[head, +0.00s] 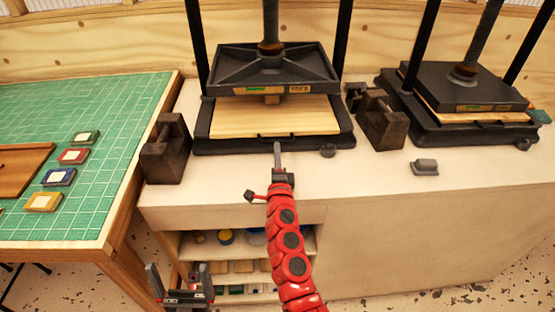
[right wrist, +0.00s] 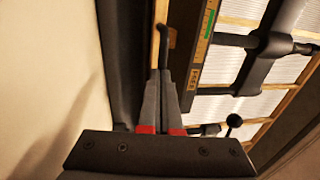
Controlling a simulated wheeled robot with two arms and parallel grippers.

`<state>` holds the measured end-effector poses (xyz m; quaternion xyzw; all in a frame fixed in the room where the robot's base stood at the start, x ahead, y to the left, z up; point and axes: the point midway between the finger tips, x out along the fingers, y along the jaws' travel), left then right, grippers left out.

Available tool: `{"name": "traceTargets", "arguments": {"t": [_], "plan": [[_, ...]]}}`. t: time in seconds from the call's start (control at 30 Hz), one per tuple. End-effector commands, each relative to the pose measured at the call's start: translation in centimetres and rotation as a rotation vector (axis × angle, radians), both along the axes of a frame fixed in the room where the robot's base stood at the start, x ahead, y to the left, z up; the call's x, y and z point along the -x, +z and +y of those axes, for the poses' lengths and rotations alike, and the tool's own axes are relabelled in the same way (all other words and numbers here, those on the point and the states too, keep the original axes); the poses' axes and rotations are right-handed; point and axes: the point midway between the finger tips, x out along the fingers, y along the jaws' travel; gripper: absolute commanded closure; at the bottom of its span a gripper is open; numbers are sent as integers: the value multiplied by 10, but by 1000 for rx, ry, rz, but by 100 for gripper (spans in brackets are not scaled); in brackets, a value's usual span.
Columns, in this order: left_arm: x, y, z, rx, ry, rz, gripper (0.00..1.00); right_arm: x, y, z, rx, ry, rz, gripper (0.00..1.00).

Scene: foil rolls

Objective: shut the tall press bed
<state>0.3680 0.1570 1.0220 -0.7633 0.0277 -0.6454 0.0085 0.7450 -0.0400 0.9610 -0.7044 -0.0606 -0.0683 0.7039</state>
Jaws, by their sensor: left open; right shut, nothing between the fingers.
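The left press has a raised black platen (head: 275,70) on a screw between posts. Its pale wooden bed (head: 240,118) sticks out in front of the platen, over the black base frame (head: 225,146). A dark bar handle (head: 262,136) is on the bed's front edge. My right gripper (head: 277,146) is shut and empty, with its tips at or just in front of that handle; contact is unclear. In the right wrist view, the shut fingers (right wrist: 166,75) point towards the dark handle (right wrist: 164,36). My left gripper (head: 180,284) is open and empty, low at the front left, away from the press.
A second press (head: 465,88) with a lowered platen stands at right. Dark weights (head: 165,148) (head: 382,122) flank the left press. A small grey block (head: 424,167) lies on the counter. A green cutting mat (head: 100,190) with coloured tiles is at left. Shelves are below the counter.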

Motion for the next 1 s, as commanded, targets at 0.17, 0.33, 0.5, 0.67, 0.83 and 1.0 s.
{"name": "traceTargets", "arguments": {"t": [0.17, 0.33, 0.5, 0.67, 0.83, 1.0], "plan": [[0, 0, 0, 0, 0, 0, 0, 0, 0, 0, 0, 0, 0, 100], [0, -2, 0, 0, 0, 0, 0, -3, -1, 0, 0, -2, -1, 100], [0, -16, 0, 0, 0, 0, 0, -27, -5, -1, -1, -4, 1, 100], [0, -22, 0, 0, 0, 0, 0, -44, -1, -1, 0, -3, 0, 100], [0, -21, 0, 0, 0, 0, 0, -47, 1, -1, 2, -1, 0, 100], [0, -21, 0, 0, 0, 0, 0, -47, 2, -1, 1, -1, -3, 100]]}}
